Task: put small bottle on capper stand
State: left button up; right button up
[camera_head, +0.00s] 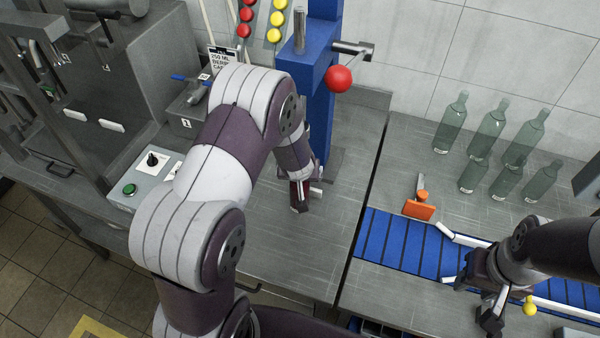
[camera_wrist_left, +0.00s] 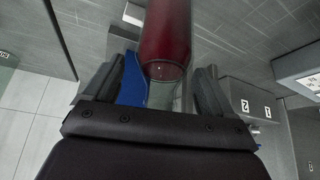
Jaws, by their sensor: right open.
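The small bottle shows in the left wrist view (camera_wrist_left: 166,42), with dark red contents and a clear greenish neck between my left gripper's fingers (camera_wrist_left: 158,80). A strip of blue shows between one finger and the neck, and contact is unclear. My right gripper (camera_head: 477,300) is open over the blue conveyor at the right.
Several empty greenish bottles (camera_head: 489,125) stand at the back right. An orange device (camera_head: 419,208) sits beside the blue conveyor (camera_head: 400,240). A grey mixer (camera_head: 115,75) and a control box with a green button (camera_head: 130,189) are at left. The counter before the capper is clear.

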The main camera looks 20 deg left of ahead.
pick_arm(q)
jog(key=shift+r, duration=0.15)
jog(key=shift+r, duration=0.3)
jog(key=v, duration=0.3)
jog(key=shift+s+d+f, duration=0.1)
jog(key=shift+s, duration=0.05)
jog(key=s+d+b, duration=0.3)
jog(key=s+d, duration=0.1)
jog(key=s, duration=0.7)
jog(key=s+r+m+g+h, duration=0.1)
jog(key=s+r+m+g, duration=0.2)
jog(key=s+r, duration=0.3)
jog(key=shift+s+r+m+g+h, duration=0.2)
jog(key=shift+s+m+g+h, duration=0.25)
jog(key=shift+g, duration=0.25)
jog(key=shift+d, duration=0.2)
